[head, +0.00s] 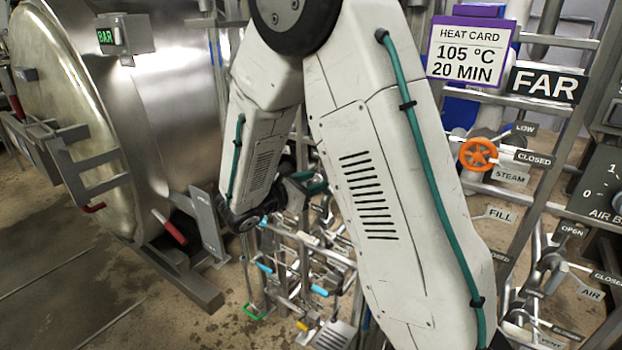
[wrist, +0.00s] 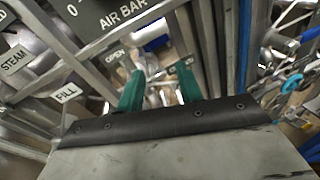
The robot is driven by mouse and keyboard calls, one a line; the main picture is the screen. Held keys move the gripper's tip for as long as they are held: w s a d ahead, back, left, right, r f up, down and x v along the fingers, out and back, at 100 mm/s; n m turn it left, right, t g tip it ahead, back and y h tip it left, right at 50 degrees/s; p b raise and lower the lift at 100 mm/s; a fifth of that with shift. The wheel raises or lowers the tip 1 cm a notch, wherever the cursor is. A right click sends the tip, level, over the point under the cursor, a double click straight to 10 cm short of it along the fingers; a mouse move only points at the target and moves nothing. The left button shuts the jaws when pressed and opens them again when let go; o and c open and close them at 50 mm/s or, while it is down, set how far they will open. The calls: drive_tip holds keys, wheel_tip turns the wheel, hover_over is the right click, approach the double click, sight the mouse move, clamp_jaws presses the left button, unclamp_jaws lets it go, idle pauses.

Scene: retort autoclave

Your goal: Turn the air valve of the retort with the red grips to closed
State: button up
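The retort (head: 160,100) with red grips (head: 170,228) on its round door side stands at the left of the head view. At the right, a grey metal valve (head: 548,268) stands beside an AIR label (head: 591,293), with an OPEN tag (head: 571,230) above and a CLOSED tag (head: 606,279) to the right. I cannot tell its handle's position. In the wrist view my gripper (wrist: 160,78) has two teal fingers spread apart. Metal fittings show beyond and between them, near an OPEN tag (wrist: 115,55); contact cannot be told.
A FAR sign (head: 545,85) and a heat card (head: 467,52) hang on the right rack. Below are an orange steam wheel (head: 478,154) and a FILL label (head: 500,214). Pipes crowd around my gripper. Several coloured-grip levers (head: 265,267) stand low in the middle. Bare floor lies left.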

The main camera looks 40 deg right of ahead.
sight(305, 182)
drive_tip(key=w+f+n+t, duration=0.1)
drive_tip(key=w+a+f+n+t, duration=0.1)
drive_tip(key=w, duration=0.1)
drive_tip(key=w+f+n+t, duration=0.1)
drive_tip(key=f+n, duration=0.1)
drive_tip(key=shift+w+a+f, duration=0.1)
drive_tip(key=shift+w+a, duration=0.25)
drive_tip(key=shift+w, duration=0.05)
drive_tip(key=shift+w+d+f+t, duration=0.15)
drive_tip(key=shift+w+t, duration=0.1)
drive_tip(key=shift+t, duration=0.15)
drive_tip(key=x, duration=0.7)
drive_tip(key=shift+d, duration=0.1)
drive_tip(key=shift+w, duration=0.1)
clamp_jaws()
